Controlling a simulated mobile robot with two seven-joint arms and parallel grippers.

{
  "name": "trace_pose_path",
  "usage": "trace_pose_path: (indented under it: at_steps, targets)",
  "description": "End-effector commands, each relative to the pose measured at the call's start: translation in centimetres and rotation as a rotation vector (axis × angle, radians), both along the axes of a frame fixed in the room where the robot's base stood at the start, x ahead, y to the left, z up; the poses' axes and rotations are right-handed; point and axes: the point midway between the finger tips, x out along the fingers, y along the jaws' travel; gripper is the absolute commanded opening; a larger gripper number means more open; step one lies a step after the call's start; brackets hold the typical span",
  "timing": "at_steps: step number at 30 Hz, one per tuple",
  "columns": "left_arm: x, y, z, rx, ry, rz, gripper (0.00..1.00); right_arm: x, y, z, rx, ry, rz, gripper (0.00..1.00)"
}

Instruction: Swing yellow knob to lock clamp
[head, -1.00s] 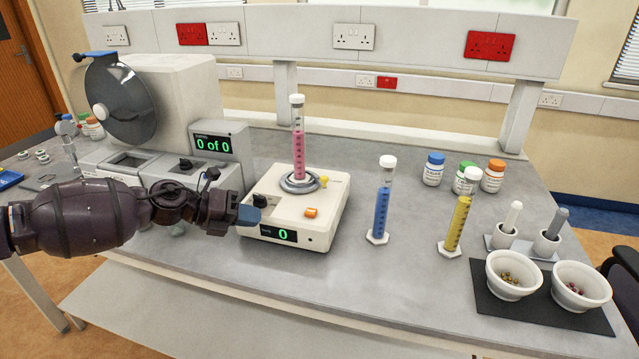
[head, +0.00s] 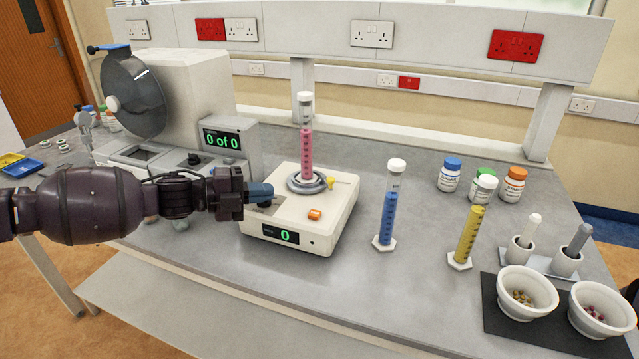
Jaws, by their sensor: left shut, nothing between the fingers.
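The yellow knob (head: 331,181) sits at the right side of the grey ring clamp (head: 307,182) on top of the cream machine (head: 325,214). A tall cylinder with pink liquid (head: 306,152) and a white cap stands upright in the clamp. My left gripper (head: 266,192) is shut and empty, with its blue fingertips over the left part of the machine's top, beside the dark dial. It is to the left of the clamp and apart from the yellow knob. The fingertips partly hide the dial. My right gripper is not in view.
An orange button (head: 315,214) and a display reading 0 (head: 281,235) are on the machine. A blue-liquid cylinder (head: 387,215) and a yellow-liquid cylinder (head: 468,236) stand to the right. A larger device (head: 185,95) stands behind my left arm. The bench in front of the blue cylinder is clear.

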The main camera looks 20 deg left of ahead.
Motion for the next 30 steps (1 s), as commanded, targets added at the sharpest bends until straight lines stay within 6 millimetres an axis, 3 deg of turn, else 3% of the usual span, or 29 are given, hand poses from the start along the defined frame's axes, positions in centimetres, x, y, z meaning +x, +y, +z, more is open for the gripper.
trace_pose_path:
  at_steps: [14,30]
  targets:
    - [0.7,-1.0,-0.1,0.0,-0.004,-0.002,0.0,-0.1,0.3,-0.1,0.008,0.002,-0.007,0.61]
    - [6.0,-8.2,-1.5,0.0,-0.003,-0.003,0.0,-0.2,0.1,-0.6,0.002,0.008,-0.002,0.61]
